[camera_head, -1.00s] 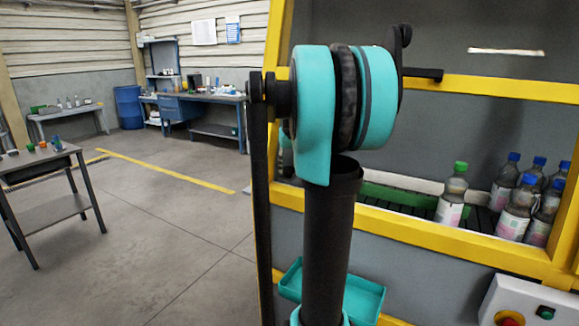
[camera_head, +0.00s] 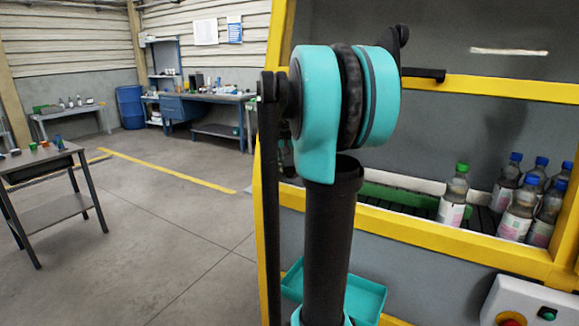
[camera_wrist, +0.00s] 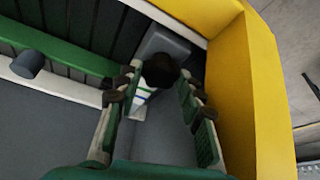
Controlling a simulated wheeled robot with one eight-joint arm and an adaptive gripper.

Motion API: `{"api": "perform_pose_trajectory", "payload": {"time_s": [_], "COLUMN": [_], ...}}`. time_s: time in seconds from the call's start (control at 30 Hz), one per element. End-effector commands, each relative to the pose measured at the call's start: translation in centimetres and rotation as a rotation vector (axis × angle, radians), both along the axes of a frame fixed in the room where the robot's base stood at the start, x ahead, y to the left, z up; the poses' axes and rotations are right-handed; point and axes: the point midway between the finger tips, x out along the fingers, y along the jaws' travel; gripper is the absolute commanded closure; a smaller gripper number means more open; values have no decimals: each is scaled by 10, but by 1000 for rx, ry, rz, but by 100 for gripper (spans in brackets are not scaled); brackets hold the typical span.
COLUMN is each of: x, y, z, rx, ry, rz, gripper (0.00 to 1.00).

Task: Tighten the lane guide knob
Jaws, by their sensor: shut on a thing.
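In the wrist view my gripper (camera_wrist: 160,82) is shut on a dark round knob (camera_wrist: 160,68) between its green-padded fingers. The knob sits by the inner corner of the yellow frame; a pale fitting with coloured stripes shows just below it. The green lane guide (camera_wrist: 62,45) runs along the dark slatted conveyor towards the fingers. In the head view the green lane guide (camera_head: 392,198) shows partly behind my arm. My gripper and the held knob are hidden in that view.
The yellow frame (camera_wrist: 232,90) stands close to the right finger. A grey knob (camera_wrist: 27,64) sticks out at the left. Several bottles (camera_head: 520,205) stand on the conveyor at right. A teal tray (camera_head: 367,296) hangs below, and a control box (camera_head: 520,303) sits at lower right.

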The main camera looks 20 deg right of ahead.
Motion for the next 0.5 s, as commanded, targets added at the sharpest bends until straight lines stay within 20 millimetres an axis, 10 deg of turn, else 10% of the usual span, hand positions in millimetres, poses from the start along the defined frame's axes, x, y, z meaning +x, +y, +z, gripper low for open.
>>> {"api": "perform_pose_trajectory", "payload": {"time_s": [0.23,0.27,0.5], "x": [0,0,0], "y": [0,0,0], "z": [0,0,0], "rx": [0,0,1], "ry": [1,1,1], "rz": [1,1,1], "gripper": [91,60,41]}}
